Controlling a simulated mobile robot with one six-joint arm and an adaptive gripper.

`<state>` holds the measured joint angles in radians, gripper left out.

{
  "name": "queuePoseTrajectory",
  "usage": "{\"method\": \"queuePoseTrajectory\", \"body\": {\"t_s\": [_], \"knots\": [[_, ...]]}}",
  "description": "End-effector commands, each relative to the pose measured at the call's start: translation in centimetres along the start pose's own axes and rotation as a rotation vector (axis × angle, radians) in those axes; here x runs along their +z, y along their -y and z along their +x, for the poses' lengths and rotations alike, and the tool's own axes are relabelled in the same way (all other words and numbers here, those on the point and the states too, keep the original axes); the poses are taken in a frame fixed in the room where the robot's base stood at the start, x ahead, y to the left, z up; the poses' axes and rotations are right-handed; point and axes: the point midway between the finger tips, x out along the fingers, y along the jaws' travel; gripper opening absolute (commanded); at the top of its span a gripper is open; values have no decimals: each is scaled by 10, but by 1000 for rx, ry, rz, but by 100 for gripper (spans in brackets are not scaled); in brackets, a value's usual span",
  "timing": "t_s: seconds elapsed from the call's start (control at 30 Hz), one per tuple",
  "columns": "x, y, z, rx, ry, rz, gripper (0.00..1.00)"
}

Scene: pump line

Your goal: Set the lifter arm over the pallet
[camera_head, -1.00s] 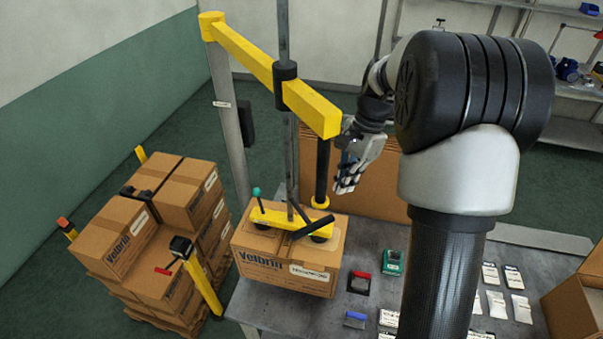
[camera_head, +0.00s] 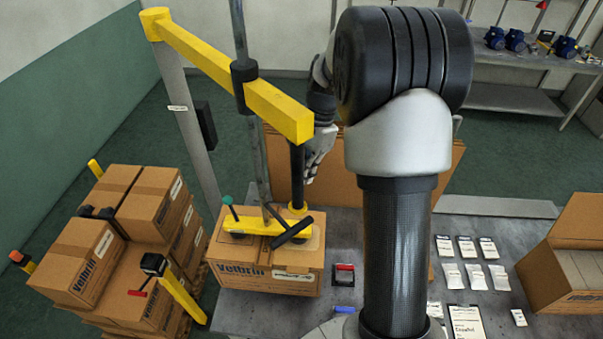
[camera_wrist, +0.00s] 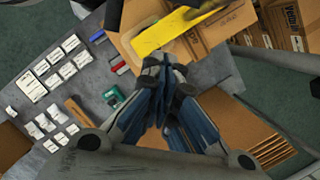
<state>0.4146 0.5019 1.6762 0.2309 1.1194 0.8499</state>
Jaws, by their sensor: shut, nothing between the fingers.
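The yellow lifter arm (camera_head: 205,66) runs from its grey post toward the black vertical tube on the right. Its yellow suction head (camera_head: 255,227) sits on a carton (camera_head: 268,266) on the bench. The pallet (camera_head: 187,317) at the left bears stacked cartons (camera_head: 140,225); the arm's outer end is right of that stack. My gripper (camera_head: 316,172) is just right of the black tube, partly hidden by my arm; I cannot tell whether they touch. In the wrist view my gripper (camera_wrist: 163,118) is shut and empty, with the yellow lifter head (camera_wrist: 180,28) beyond it.
Yellow corner posts (camera_head: 183,298) stand around the pallet. The grey bench (camera_head: 475,235) carries white packets, a clipboard and a red-black item (camera_head: 344,276). An open carton (camera_head: 566,265) stands at right. A shelf (camera_head: 530,62) with blue pumps is behind.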

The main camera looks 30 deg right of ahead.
Motion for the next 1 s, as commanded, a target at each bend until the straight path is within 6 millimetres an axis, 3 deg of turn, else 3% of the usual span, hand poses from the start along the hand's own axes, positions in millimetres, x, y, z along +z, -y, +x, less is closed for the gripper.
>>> {"method": "queuePoseTrajectory", "body": {"t_s": [0.3, 0.4, 0.6, 1.0], "knots": [[1, -1, 69, 5, 3, 0, 0], [19, 0, 67, 1, 0, -5, 0], [37, 0, 68, 1, -1, -3, 0], [40, 0, 69, 0, -1, -1, 0]]}}
